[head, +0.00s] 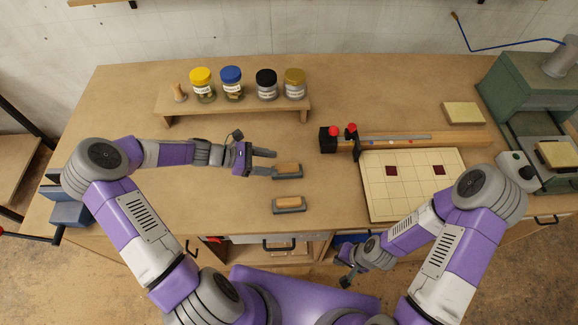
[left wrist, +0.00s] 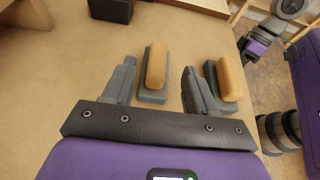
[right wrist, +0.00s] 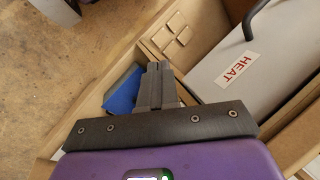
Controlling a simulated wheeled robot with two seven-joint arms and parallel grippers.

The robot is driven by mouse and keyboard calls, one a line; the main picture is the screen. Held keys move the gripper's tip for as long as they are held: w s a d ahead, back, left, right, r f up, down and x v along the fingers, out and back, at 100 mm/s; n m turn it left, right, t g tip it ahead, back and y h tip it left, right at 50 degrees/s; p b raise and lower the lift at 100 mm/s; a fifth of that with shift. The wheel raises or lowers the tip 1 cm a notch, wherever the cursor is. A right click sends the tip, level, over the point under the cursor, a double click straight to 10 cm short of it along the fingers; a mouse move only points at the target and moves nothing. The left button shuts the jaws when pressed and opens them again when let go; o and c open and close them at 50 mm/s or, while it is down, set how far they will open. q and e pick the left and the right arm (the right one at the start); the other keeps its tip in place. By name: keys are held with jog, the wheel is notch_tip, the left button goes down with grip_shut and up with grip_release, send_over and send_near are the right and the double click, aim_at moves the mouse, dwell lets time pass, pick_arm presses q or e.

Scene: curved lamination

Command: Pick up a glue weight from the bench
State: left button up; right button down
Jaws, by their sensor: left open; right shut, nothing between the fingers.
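Two glue weights lie on the bench (head: 150,215), each a grey block with a rounded wooden handle. The far glue weight (head: 288,170) is beside my left gripper's fingertips in the head view; the near glue weight (head: 289,205) lies closer to the bench's front edge. My left gripper (head: 264,162) is open. In the left wrist view, one weight (left wrist: 154,74) shows between the spread fingers (left wrist: 158,88), and the other weight (left wrist: 226,82) lies beyond the right finger. My right gripper (head: 345,277) is shut and empty, low in front of the bench; its closed fingers (right wrist: 158,84) show in the right wrist view.
A wooden riser (head: 235,109) with several lidded jars stands at the back. A gridded cream board (head: 412,180), a long wooden bar (head: 425,143) and a green press (head: 525,95) are on the right. Below the front edge are open compartments and a box marked HEAT (right wrist: 240,75).

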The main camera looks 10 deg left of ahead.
aim_at(286, 166)
pick_arm(q)
jog(key=shift+d+f, duration=0.2)
jog(key=shift+d, duration=0.25)
jog(key=shift+d+f, duration=0.2)
jog(key=shift+d, duration=0.25)
jog(key=d+f, duration=0.1)
jog(key=w+d+f+b, duration=0.1)
jog(key=shift+w+d+f, duration=0.1)
jog(key=shift+w+d, duration=0.2)
jog(key=shift+d, duration=0.05)
jog(key=shift+w+d+f+b, duration=0.15)
jog(key=shift+d+b, duration=0.15)
jog(key=shift+d, duration=0.2)
grip_shut()
